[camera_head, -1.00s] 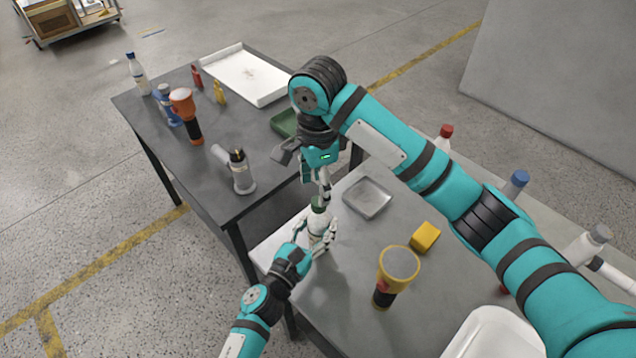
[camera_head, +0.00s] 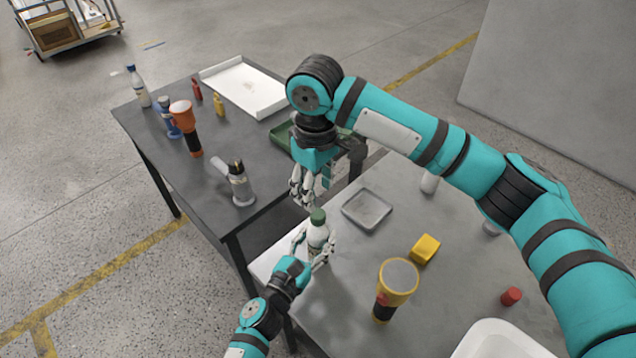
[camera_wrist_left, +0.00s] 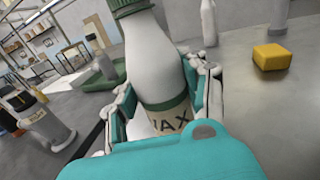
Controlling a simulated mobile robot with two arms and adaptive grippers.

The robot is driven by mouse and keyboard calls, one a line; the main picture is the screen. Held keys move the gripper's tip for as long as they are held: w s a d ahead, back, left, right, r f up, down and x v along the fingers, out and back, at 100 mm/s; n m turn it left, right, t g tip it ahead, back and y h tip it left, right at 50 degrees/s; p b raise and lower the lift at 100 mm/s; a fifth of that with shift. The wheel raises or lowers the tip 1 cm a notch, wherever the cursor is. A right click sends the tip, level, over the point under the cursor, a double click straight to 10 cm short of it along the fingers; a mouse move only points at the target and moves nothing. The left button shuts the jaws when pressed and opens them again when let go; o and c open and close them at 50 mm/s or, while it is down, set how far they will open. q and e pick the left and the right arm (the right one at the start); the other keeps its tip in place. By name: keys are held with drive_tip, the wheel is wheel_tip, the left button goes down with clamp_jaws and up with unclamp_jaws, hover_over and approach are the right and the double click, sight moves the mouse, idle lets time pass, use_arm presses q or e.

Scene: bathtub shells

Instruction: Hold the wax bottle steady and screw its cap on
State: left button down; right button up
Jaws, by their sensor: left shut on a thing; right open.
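The white wax bottle (camera_head: 318,237) stands upright on the near grey table in the head view. Its green cap (camera_head: 317,216) sits on its neck; I cannot tell how tightly it is screwed. My left gripper (camera_head: 316,256) is shut around the bottle's body. The left wrist view shows the bottle (camera_wrist_left: 160,60) between the fingers, with a green-banded label partly reading "WAX" and the ribbed green cap (camera_wrist_left: 134,7) cut off at the top edge. My right gripper (camera_head: 308,198) is open and empty just above the cap, with its fingers pointing down.
A shallow grey tray (camera_head: 367,209), a yellow block (camera_head: 425,248), a yellow flashlight (camera_head: 395,285), a small red object (camera_head: 511,296) and a white bin (camera_head: 500,345) are on the near table. The dark table behind holds an orange flashlight (camera_head: 187,125), a white tray (camera_head: 243,88) and several bottles.

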sight(318, 213)
drive_tip(key=n, duration=0.4)
drive_tip(key=shift+d+r, duration=0.1)
drive_tip(key=shift+r, duration=0.1)
drive_tip(key=n, duration=0.4)
drive_tip(key=shift+d+r, duration=0.1)
drive_tip(key=shift+r, duration=0.05)
drive_tip(key=shift+f, duration=4.05)
clamp_jaws()
drive_tip(key=shift+o, duration=0.7)
unclamp_jaws()
